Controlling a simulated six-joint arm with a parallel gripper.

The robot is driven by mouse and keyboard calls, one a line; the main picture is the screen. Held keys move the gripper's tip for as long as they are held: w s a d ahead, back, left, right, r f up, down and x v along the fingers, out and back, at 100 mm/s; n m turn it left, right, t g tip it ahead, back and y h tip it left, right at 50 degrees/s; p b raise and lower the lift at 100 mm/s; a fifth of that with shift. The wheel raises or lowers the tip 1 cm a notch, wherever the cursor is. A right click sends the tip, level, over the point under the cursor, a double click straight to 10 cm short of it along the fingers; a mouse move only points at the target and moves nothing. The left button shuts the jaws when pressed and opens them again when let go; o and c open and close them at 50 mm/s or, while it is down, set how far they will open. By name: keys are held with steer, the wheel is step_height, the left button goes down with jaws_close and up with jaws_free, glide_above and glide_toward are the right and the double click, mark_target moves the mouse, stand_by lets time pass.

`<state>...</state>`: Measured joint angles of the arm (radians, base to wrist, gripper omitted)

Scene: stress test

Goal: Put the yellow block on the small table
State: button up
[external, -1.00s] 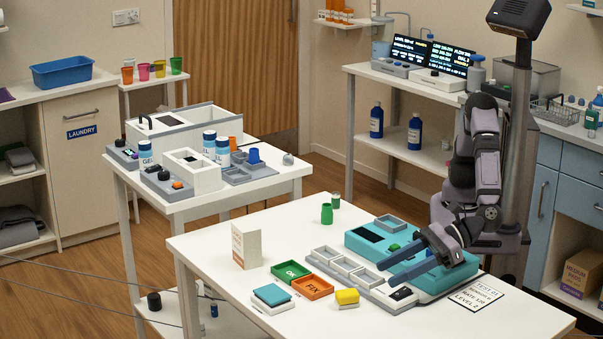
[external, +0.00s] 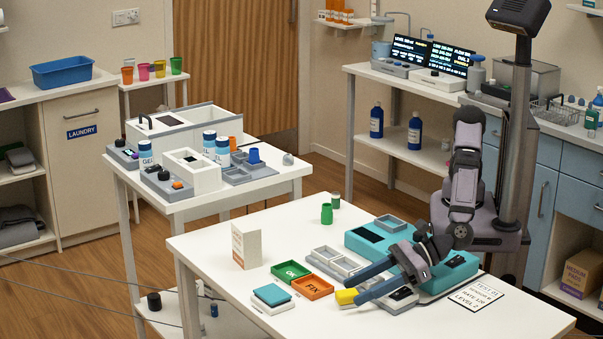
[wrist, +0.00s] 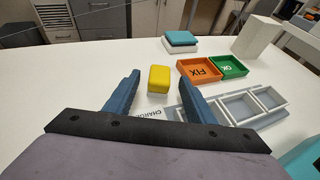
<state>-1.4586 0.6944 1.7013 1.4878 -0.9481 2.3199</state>
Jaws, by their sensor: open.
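The yellow block (external: 346,297) lies on the white table (external: 240,305), just right of the orange FIX tray. My gripper (external: 362,291) is open, with its blue fingers pointing towards the block. In the wrist view the yellow block (wrist: 159,79) shows beyond and between the two spread fingertips (wrist: 160,82), nearer the left one. I cannot tell whether a finger touches it. The smaller table (external: 296,176) stands behind to the left and carries several items.
A green OK tray (external: 291,272), an orange FIX tray (external: 314,287) and a teal block on a white base (external: 272,295) lie left of the block. A grey compartment tray (external: 335,263) and a teal device (external: 455,270) are close to my arm.

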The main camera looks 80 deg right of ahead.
mark_target(356, 291)
steer(key=shift+x, duration=0.95)
steer(key=c, duration=1.2)
step_height(356, 291, up, 10)
